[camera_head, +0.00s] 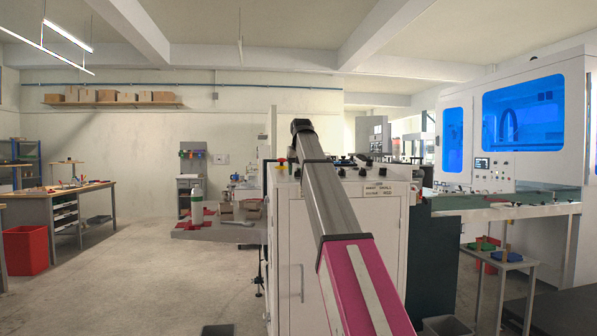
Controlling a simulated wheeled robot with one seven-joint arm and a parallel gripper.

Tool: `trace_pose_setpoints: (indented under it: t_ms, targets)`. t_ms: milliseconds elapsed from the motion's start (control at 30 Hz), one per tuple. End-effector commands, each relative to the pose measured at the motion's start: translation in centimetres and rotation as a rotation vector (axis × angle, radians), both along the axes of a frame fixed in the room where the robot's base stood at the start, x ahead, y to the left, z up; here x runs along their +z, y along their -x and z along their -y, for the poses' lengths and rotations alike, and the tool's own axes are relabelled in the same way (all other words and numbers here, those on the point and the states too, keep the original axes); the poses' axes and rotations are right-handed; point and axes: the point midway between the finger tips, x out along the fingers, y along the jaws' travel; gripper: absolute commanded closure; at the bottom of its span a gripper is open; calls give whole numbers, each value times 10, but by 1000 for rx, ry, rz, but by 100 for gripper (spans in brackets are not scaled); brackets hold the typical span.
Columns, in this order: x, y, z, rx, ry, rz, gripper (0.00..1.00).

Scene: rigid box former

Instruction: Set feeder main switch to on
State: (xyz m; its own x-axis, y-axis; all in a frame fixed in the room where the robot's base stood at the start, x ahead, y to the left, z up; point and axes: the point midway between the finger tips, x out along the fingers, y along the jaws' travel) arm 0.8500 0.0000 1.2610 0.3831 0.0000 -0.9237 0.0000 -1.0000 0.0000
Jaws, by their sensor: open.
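A white cabinet (286,225) stands in the middle of the view, with a small printed label (378,190) too small to read clearly. A small red and yellow knob (281,162) sits at the top left corner of the cabinet; it may be the main switch, but its setting cannot be made out. Several dark knobs (365,161) stand along the cabinet's top edge. My grey and pink arm (330,195) reaches up across the cabinet front and hides part of it. My gripper's fingers are not in view.
A large white machine with blue windows (523,118) and a green belt (470,201) stands at the right. A small table (500,258) is below it. A workbench (60,198) and red bin (25,250) are at the left. The floor (160,270) between is clear.

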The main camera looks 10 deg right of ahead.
Motion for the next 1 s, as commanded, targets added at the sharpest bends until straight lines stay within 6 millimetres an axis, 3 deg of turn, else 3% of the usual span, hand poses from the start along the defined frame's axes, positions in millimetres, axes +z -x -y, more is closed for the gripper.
trace_pose_setpoints:
  t_ms: [133, 267, 300, 667, 1000]
  targets:
    - [0, 0, 0, 0, 0, 0, 41]
    - [0, 0, 0, 0, 0, 0, 83]
    - [0, 0, 0, 0, 0, 0, 88]
    - [0, 0, 0, -41, -10, 0, 88]
    - [0, 0, -1, -263, -58, -1, 88]
